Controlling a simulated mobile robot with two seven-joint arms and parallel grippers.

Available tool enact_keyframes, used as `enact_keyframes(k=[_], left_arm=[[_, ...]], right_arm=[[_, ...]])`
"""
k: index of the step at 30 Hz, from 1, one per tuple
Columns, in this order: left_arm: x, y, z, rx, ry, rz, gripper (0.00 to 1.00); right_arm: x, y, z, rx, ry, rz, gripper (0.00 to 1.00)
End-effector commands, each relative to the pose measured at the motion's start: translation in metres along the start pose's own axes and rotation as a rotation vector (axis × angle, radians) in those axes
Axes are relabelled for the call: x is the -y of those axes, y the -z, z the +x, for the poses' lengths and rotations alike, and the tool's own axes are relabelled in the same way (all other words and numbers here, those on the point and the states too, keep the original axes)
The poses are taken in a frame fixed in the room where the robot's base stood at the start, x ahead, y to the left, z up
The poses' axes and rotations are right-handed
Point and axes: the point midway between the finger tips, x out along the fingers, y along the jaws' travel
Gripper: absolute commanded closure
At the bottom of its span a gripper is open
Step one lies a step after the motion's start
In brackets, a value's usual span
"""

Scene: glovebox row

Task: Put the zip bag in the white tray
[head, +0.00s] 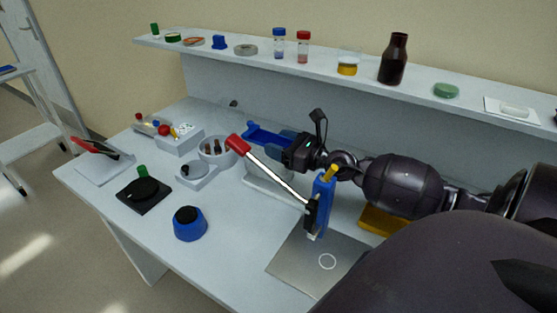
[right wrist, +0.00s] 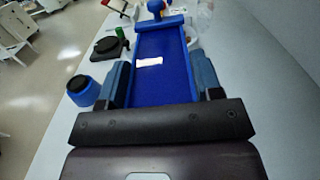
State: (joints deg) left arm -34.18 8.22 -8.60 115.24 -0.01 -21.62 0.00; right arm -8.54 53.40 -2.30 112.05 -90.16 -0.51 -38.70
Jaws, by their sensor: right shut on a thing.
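My right gripper (head: 272,138) comes in from the right over the middle of the bench, above a white item (head: 266,184) that it partly covers. In the right wrist view its two blue-grey fingers are shut on a flat blue piece with a white label, which I take to be the zip bag (right wrist: 160,88). The bag's blue edge also shows at the gripper in the head view (head: 256,133). The bag is held clear of the bench. I cannot tell for sure which white item is the white tray. My left gripper is not in view.
A round white holder (head: 216,150), a white box (head: 180,140), a black device (head: 144,194) and a blue jar (head: 190,226) stand to the left. A red-ended rod (head: 275,174) leans by a blue upright (head: 322,205) on a grey plate (head: 300,262). Bottles line the shelf (head: 435,84).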

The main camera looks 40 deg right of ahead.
Motion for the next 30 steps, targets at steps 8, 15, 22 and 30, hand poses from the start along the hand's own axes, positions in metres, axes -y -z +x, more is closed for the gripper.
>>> enact_keyframes(k=[8,15,22,30], left_arm=[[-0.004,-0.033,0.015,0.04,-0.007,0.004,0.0],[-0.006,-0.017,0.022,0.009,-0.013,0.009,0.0],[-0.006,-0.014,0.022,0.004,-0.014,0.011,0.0],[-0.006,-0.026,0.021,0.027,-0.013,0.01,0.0]], right_arm=[[0.0,0.037,0.0,-0.013,-0.001,0.001,0.76],[-0.001,0.042,0.0,-0.005,-0.001,0.001,0.76],[-0.001,0.04,0.0,-0.002,-0.001,0.001,0.76],[-0.001,0.044,0.0,-0.003,-0.001,0.002,0.3]])
